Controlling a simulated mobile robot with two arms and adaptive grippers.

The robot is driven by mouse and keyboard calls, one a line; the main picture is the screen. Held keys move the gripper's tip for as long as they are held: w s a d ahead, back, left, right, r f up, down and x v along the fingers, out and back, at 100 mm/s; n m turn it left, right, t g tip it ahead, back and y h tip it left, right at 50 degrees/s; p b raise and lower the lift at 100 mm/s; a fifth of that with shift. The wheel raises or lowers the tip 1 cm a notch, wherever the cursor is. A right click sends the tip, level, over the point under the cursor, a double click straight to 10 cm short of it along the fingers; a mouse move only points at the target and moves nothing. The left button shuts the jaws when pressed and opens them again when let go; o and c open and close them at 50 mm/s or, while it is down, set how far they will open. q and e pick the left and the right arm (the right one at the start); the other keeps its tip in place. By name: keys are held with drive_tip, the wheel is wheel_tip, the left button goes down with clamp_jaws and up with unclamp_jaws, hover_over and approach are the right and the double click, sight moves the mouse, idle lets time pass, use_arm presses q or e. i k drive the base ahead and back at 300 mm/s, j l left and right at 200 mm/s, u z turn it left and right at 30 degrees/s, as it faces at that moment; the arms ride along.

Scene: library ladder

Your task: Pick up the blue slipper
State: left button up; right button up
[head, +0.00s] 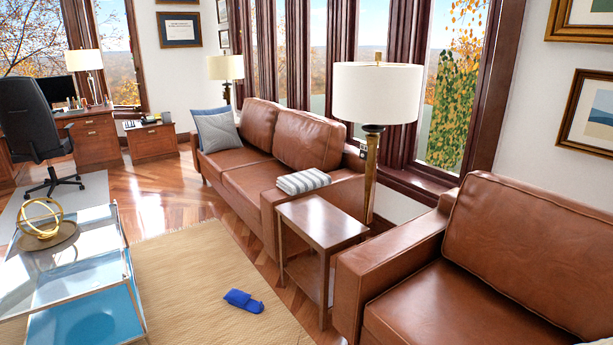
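A blue slipper (243,301) lies on the beige rug (188,262), near the rug's right edge. It is in the lower middle of the head view, left of the small wooden side table. Nothing covers it. Neither of my grippers shows in the head view.
A glass coffee table (128,287) stands left of the slipper. A wooden side table (322,222) and a brown leather armchair (400,262) stand to the right. A leather sofa (247,180) is behind. The rug between coffee table and slipper is clear.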

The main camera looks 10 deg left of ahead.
sight(239, 298)
drive_tip(key=i+j+u, duration=0.2)
drive_tip(key=i+u, duration=0.9)
drive_tip(key=i, duration=0.15)
